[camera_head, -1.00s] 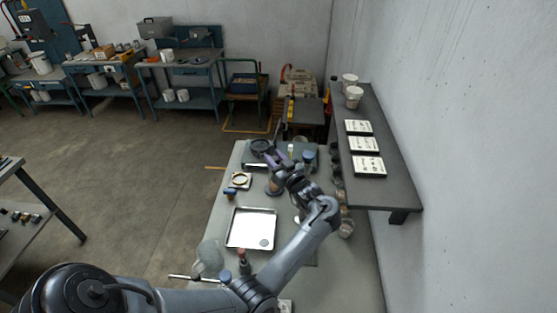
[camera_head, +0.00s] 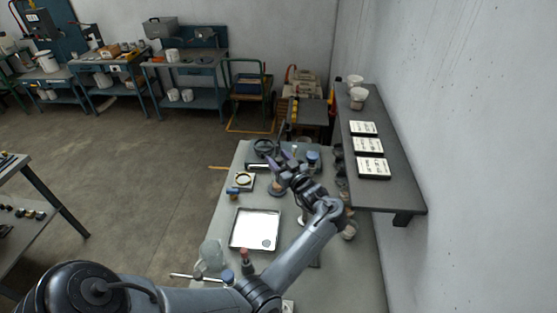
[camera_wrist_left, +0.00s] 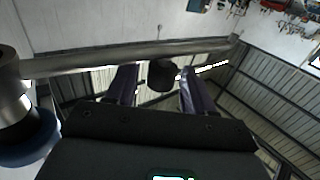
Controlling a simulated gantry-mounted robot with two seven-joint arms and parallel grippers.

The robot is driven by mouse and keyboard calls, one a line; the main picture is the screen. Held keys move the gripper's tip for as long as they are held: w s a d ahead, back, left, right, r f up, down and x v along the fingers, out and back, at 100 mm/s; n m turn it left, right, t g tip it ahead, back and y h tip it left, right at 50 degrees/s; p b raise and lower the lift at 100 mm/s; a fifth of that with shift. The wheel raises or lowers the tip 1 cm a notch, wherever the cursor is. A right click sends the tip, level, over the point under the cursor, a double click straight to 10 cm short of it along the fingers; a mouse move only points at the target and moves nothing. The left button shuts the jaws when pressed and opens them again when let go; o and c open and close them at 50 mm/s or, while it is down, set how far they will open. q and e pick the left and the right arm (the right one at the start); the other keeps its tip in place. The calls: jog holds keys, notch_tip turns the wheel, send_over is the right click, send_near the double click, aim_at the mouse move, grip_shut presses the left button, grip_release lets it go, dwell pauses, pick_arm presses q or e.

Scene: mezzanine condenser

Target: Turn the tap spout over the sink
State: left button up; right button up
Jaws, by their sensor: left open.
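The sink is a pale square basin (camera_head: 256,229) with a round drain, on the grey bench. My left gripper (camera_head: 286,157) is beyond the basin, over the far part of the bench, with its purple fingers apart. In the left wrist view, a long grey tube, which looks like the tap spout (camera_wrist_left: 100,63), crosses in front of the open gripper (camera_wrist_left: 158,88). A short dark cylinder (camera_wrist_left: 163,76) shows between the fingertips; contact cannot be told. A metal body with a blue collar (camera_wrist_left: 25,135) stands at the left of that view. My right gripper is not in view.
A dark wall shelf (camera_head: 395,192) with white cards and cups overhangs the bench's right side. A square plate with a ring (camera_head: 244,181) lies beyond the basin. A blue-topped container (camera_head: 313,160) stands right of the gripper. Several dark jars line the right edge.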

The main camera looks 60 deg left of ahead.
pick_arm(q)
jog(key=d+b, duration=0.2)
jog(key=d, duration=0.8)
jog(key=shift+d, duration=0.3)
jog(key=shift+c, duration=0.3)
